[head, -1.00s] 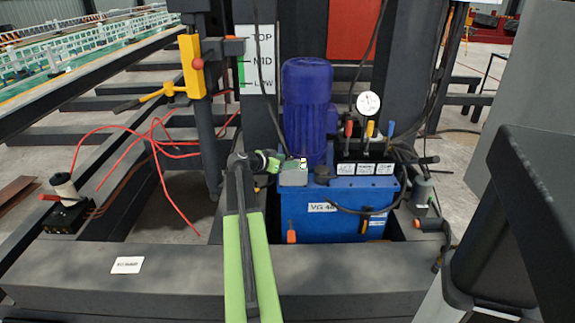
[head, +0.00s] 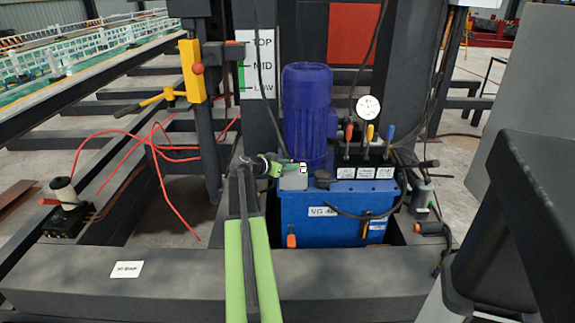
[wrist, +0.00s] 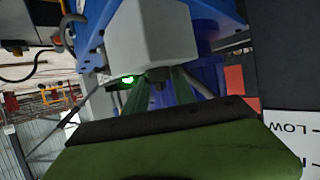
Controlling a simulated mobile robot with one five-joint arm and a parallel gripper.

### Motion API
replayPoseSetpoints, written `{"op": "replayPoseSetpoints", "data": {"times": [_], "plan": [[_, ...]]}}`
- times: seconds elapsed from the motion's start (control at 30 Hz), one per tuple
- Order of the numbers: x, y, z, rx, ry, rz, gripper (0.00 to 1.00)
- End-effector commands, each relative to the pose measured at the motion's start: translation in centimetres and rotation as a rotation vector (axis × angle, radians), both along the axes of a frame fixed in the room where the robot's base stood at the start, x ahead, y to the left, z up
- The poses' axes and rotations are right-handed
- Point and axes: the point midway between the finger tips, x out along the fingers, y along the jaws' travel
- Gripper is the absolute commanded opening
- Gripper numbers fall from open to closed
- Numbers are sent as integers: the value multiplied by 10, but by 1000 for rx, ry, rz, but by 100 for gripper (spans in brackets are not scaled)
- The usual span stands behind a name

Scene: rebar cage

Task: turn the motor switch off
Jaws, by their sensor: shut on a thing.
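The motor switch is a small dark knob (wrist: 157,77) on the grey box (head: 292,181) at the foot of the blue motor (head: 306,110). In the wrist view, a green light (wrist: 128,79) glows beside the knob on the grey box's edge. My gripper (head: 289,165) is at the box, with its green fingers reaching in from the left. In the wrist view, the fingertips (wrist: 160,82) are close around the knob and shut on it. The fingers hide part of it, so its exact turn angle is unclear.
The blue power unit (head: 325,222) carries several levers (head: 369,134) and a gauge (head: 368,107) right of the motor. A yellow bracket (head: 191,70) stands on a post at left. A dark beam (head: 180,280) crosses the front, and red hoses (head: 110,132) hang at left.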

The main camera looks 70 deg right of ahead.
Motion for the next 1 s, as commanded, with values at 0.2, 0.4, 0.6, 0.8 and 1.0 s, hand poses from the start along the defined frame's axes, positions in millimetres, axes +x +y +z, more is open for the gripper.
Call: {"op": "replayPoseSetpoints", "data": {"times": [0.2, 0.4, 0.6, 0.8, 1.0], "plan": [[4, 6, -1, 1, -8, 96, 0], [1, 8, -1, 1, -9, 248, 0], [-2, 7, 0, -2, -8, 434, 0], [-3, 5, 0, -4, -9, 592, 0], [-6, 3, 0, -5, -9, 741, 0]]}}
